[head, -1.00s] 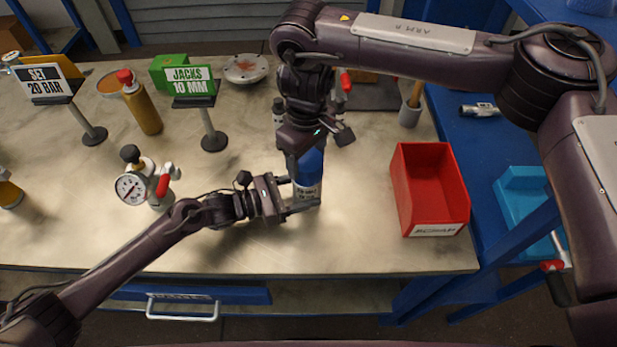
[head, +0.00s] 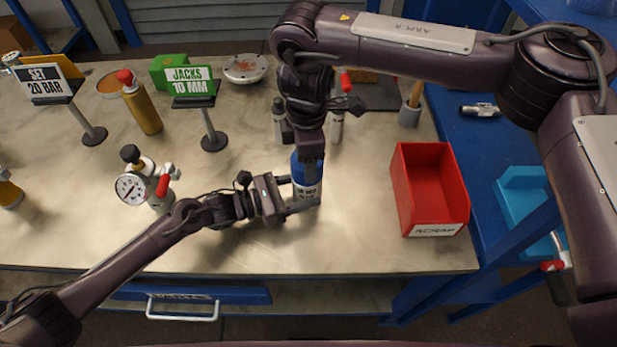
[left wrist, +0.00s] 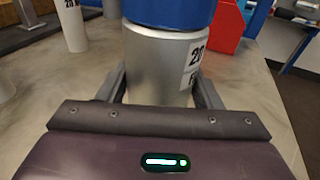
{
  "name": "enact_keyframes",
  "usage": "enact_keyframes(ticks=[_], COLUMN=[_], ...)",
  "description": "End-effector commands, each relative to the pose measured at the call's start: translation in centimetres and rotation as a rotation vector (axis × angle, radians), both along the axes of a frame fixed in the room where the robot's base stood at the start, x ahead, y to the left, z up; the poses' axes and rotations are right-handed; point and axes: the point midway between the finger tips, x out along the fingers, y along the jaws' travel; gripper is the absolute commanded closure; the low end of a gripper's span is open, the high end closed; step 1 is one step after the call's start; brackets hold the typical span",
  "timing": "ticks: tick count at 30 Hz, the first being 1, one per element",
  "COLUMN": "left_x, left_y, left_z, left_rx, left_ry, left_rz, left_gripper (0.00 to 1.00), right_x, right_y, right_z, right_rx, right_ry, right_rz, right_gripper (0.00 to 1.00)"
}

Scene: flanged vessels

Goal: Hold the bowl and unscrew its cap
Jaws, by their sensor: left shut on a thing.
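The bowl (head: 308,192) is a silver cylinder with a printed label, standing upright on the bench. It also shows in the left wrist view (left wrist: 157,68). Its cap (head: 299,170) is blue and sits on top; its lower part fills the top of the left wrist view (left wrist: 170,12). My left gripper (head: 299,194) is shut on the silver body from the left, with one finger on each side. My right gripper (head: 309,156) points down from above, right over the cap. Its fingertips are hard to make out, so I cannot tell if they grip the cap.
A red bin (head: 432,195) stands to the right. Silver cylinders (head: 337,125) stand just behind the right gripper. A pressure gauge (head: 132,188), an orange bottle (head: 141,105) and a "JACKS 10 MM" sign (head: 191,82) are to the left. The bench front is clear.

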Motion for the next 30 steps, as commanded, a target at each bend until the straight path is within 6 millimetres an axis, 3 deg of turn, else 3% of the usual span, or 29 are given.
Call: enact_keyframes(ticks=[9,18,19,21,22,30], left_x=[0.06,0.05,0.04,0.05,0.05,0.00], left_y=[0.23,0.23,0.23,0.22,0.22,0.14], left_z=[-0.15,-0.17,-0.17,-0.17,-0.17,-0.18], left_rx=[0.004,0.004,0.004,0.004,0.004,0.004], left_ry=[0.001,0.000,0.000,0.000,0.001,0.001], left_rz=[0.003,0.003,0.003,0.003,0.003,0.002], left_gripper=[0.59,0.59,0.59,0.59,0.59,0.59], right_x=[0.10,0.11,0.11,0.10,0.10,0.04], right_y=[-0.37,-0.39,-0.39,-0.34,-0.31,-0.14], right_z=[-0.01,0.00,0.00,0.00,0.01,0.01], right_rx=[-0.008,-0.009,-0.009,-0.008,-0.007,-0.003], right_ry=[0.001,0.000,0.000,0.000,0.001,0.000], right_rz=[0.421,0.459,0.459,0.459,0.459,0.452], right_gripper=[0.68,0.68,0.35,0.26,0.22,0.22])
